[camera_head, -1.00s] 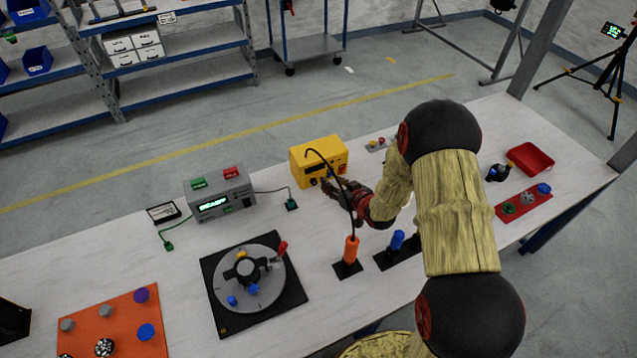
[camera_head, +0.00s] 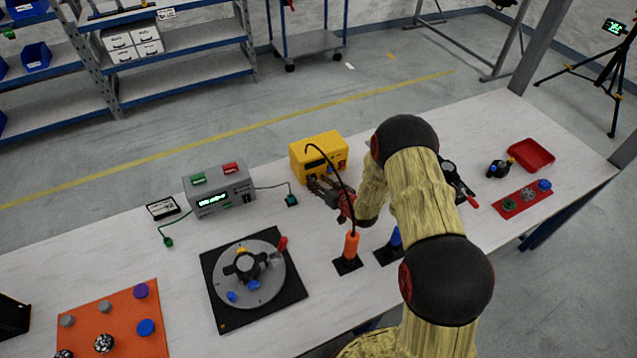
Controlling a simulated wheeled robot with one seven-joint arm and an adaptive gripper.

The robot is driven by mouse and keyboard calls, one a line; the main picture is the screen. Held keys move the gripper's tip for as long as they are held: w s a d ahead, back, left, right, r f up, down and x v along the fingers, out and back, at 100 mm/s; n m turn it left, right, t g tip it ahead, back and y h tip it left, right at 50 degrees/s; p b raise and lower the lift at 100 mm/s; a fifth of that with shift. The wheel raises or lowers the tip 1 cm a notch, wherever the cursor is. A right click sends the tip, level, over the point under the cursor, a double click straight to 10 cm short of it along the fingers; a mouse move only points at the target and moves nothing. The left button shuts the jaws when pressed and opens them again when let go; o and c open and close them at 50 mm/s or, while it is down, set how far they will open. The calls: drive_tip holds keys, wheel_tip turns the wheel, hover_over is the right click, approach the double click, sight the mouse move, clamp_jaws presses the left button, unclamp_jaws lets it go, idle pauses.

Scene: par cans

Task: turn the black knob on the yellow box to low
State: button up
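The yellow box (camera_head: 312,146) stands on the white table near its far edge, with its control face toward me. My gripper (camera_head: 316,182) is low, right in front of the lower part of that face. The black knob is not distinguishable now; my gripper covers the area where it showed. The gripper is small and dark here, and I cannot tell how far its fingers are apart or whether they touch the knob. The box's label and the knob's setting are not readable.
An orange cylinder (camera_head: 351,246) with a curved black cable stands before the gripper, and a blue cylinder (camera_head: 395,238) stands by my arm. A grey meter box (camera_head: 219,190) and a round dial plate (camera_head: 261,283) are to the left. A red tray (camera_head: 531,155) is at right.

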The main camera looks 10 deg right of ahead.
drive_tip(key=shift+c, duration=1.4)
clamp_jaws()
